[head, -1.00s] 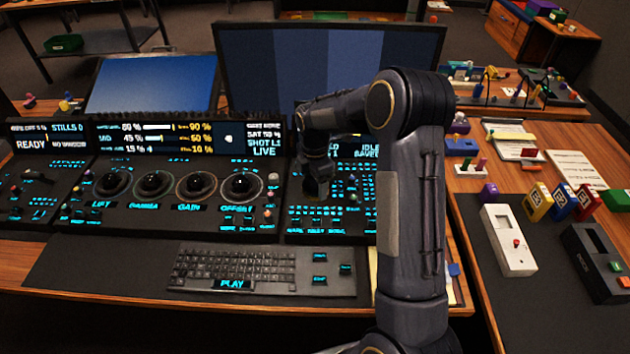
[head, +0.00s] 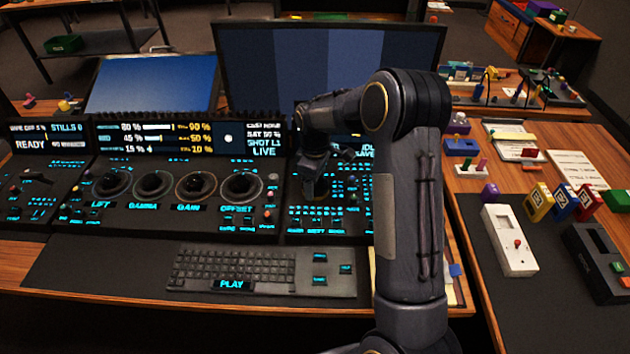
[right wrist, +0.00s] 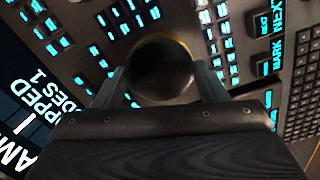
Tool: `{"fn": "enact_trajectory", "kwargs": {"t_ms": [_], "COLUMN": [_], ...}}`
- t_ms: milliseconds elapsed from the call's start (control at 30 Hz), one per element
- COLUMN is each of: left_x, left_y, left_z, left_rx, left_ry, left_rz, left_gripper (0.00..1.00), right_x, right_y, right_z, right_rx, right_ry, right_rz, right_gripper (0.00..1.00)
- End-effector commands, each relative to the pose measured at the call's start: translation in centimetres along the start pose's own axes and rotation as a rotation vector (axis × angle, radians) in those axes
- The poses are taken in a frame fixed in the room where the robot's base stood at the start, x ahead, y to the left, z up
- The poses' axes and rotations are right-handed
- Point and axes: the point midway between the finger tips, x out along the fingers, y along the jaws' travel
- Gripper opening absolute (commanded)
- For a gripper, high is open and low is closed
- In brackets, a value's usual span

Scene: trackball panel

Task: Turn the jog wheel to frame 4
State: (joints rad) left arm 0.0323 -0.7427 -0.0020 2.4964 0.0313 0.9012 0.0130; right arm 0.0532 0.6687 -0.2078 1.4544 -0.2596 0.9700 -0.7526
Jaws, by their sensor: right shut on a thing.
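The jog wheel (right wrist: 162,68) is a dark round knob with a thin yellowish rim, seen in the right wrist view on the black button panel. My right gripper (right wrist: 161,80) has one finger on each side of it and is shut on it. In the head view, my right gripper (head: 315,182) reaches down onto the right-hand panel (head: 345,205) and hides most of the wheel. A display (right wrist: 28,120) in the right wrist view is cut off; "PPED" and "DES 1" can be read, but no clear frame number. My left gripper is not in view.
Four-dial panel (head: 150,215) with trackballs stands left of my gripper. A keyboard (head: 262,272) lies in front, and a large monitor (head: 330,60) stands behind. A side table (head: 560,140) at right holds small devices. My right arm covers part of the panel.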

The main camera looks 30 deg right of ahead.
Motion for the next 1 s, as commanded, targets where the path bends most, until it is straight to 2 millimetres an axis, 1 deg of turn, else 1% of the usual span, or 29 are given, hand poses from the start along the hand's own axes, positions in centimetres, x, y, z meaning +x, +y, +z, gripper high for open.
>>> {"fn": "enact_trajectory", "kwargs": {"t_ms": [300,500,700,1000], "left_x": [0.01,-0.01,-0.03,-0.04], "left_y": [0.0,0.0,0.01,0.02], "left_z": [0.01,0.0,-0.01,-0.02], "left_rx": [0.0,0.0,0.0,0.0], "left_ry": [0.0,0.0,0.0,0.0], "left_rz": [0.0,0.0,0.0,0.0], "left_gripper": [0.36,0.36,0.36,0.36], "right_x": [-0.14,-0.16,-0.15,-0.15], "right_y": [0.13,0.16,0.19,0.22], "right_z": [-0.04,-0.06,-0.03,-0.02], "right_rx": [0.294,0.447,0.559,0.634], "right_ry": [0.002,0.002,0.003,0.003], "right_rz": [0.003,0.003,0.003,0.003], "right_gripper": [0.43,0.43,0.43,0.43]}}
